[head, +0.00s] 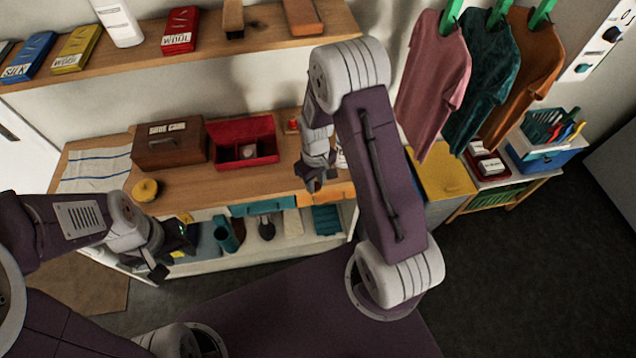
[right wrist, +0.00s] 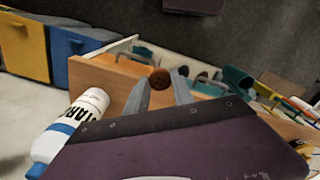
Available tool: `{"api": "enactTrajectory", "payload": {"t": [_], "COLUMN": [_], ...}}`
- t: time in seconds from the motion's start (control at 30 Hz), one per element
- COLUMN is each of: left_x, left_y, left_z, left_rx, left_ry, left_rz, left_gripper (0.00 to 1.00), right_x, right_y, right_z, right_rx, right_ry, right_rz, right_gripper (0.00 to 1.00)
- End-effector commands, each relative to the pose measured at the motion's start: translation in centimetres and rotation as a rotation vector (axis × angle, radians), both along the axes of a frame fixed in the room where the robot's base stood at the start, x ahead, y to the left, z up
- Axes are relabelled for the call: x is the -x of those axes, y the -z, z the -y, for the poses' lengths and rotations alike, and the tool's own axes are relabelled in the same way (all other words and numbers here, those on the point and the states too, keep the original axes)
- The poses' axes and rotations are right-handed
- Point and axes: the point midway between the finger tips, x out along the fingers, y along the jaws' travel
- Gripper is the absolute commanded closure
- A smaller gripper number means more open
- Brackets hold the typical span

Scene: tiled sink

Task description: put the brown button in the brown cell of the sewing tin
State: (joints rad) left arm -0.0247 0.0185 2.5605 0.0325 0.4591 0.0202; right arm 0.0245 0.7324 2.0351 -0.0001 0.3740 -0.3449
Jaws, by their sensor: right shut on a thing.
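A brown button (right wrist: 160,78) with holes is pinched between the fingertips of my right gripper (right wrist: 161,88) in the right wrist view. In the head view my right gripper (head: 319,182) hangs over the front right part of the wooden counter, and the button is too small to make out there. An open red box (head: 268,151) with a divided inside stands on the counter to the left of that gripper. It may be the sewing tin; a brown cell cannot be made out. My left gripper (head: 172,254) is low in front of the counter, its fingers apart and empty.
A brown box labelled shoe care (head: 168,146) stands left of the red box. A yellow round object (head: 145,190) sits near the counter's front edge beside a striped towel (head: 95,170). A shelf (head: 150,60) runs above. A white-and-blue bottle (right wrist: 65,135) shows in the right wrist view.

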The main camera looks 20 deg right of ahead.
Motion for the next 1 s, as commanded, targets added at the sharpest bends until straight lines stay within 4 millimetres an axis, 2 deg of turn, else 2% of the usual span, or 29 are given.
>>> {"api": "enactTrajectory", "payload": {"t": [0.13,0.27,0.4,0.5,0.6,1.0], "left_x": [-0.1,-0.1,0.0,0.0,-0.1,-0.1], "left_y": [1.0,4.0,6.0,6.1,5.7,5.7], "left_z": [0.0,0.0,0.0,0.0,0.0,0.0], "left_rx": [0.000,0.000,0.000,0.000,0.000,0.000], "left_ry": [0.000,0.000,0.000,0.000,0.000,0.000], "left_rz": [0.001,0.000,0.000,0.000,0.000,0.000], "left_gripper": [0.64,0.64,0.64,0.64,0.64,0.64], "right_x": [-0.5,-2.1,-0.7,1.3,2.7,2.7], "right_y": [0.5,-0.2,-2.1,-3.2,-3.2,-3.1], "right_z": [-0.1,-0.4,-0.8,-0.8,-0.8,-0.8], "right_rx": [0.000,0.000,0.000,-0.002,-0.002,-0.004], "right_ry": [-0.003,-0.005,0.093,0.203,0.285,0.364], "right_rz": [0.003,0.009,0.005,0.001,-0.001,0.009], "right_gripper": [1.00,1.00,1.00,1.00,1.00,1.00]}}
